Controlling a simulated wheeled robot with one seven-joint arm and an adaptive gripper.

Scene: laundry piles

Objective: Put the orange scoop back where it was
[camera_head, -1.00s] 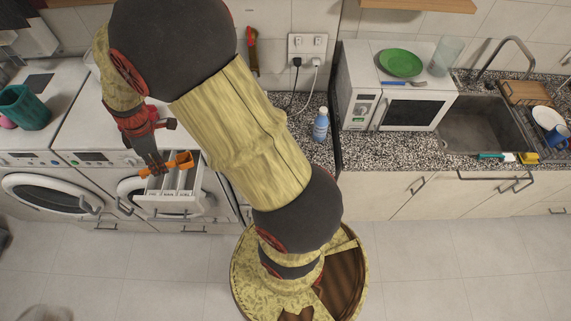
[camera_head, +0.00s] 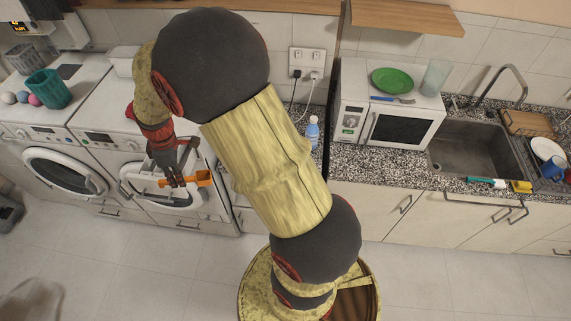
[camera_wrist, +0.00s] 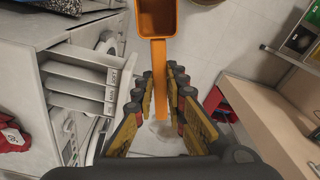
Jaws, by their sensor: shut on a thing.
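My gripper (camera_head: 172,183) is shut on the handle of the orange scoop (camera_head: 203,178), in front of the right-hand washing machine (camera_head: 95,124). In the wrist view the orange scoop (camera_wrist: 156,20) has its bowl away from my gripper (camera_wrist: 160,85), and its handle runs between the fingers. The pulled-out detergent drawer (camera_wrist: 85,87) with its compartments shows left of the scoop, apart from it. In the head view my gripper and arm hide much of the drawer. The place where the scoop was before cannot be told from these frames.
A teal basket (camera_head: 48,89) stands on the left machine. A blue-white bottle (camera_head: 312,132) and a microwave (camera_head: 392,110) are on the counter to the right. A red object (camera_wrist: 225,110) lies at the right in the wrist view. The floor (camera_head: 120,265) in front is mostly clear.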

